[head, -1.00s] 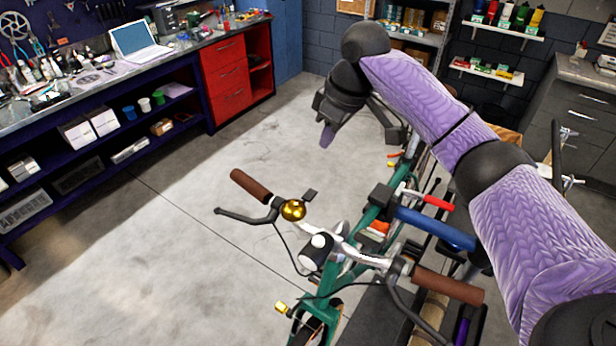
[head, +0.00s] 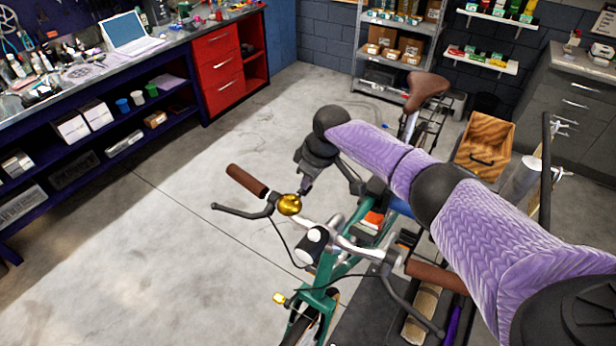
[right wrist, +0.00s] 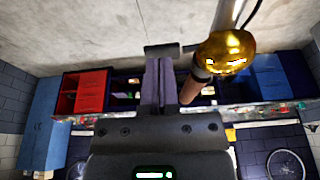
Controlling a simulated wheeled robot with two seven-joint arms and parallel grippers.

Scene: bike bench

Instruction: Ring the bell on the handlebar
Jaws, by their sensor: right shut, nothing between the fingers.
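The bell (head: 289,205) is a shiny gold dome on the handlebar (head: 350,248) of a green bike, next to the left brown grip (head: 247,181). It also shows large in the right wrist view (right wrist: 226,52), to the right of the fingers. My right gripper (head: 304,188) is just behind and right of the bell in the head view, pointing down. Its fingers (right wrist: 158,80) are shut with nothing between them. I cannot tell for certain whether a fingertip touches the bell, though a small gap seems to show in the wrist view. My left gripper is not in view.
A brake lever (head: 240,210) and dark cables lie close around the bell. My right arm crosses above the bike frame and right brown grip (head: 437,276). A brown saddle (head: 426,88) stands behind. The floor (head: 150,250) left of the bike is clear.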

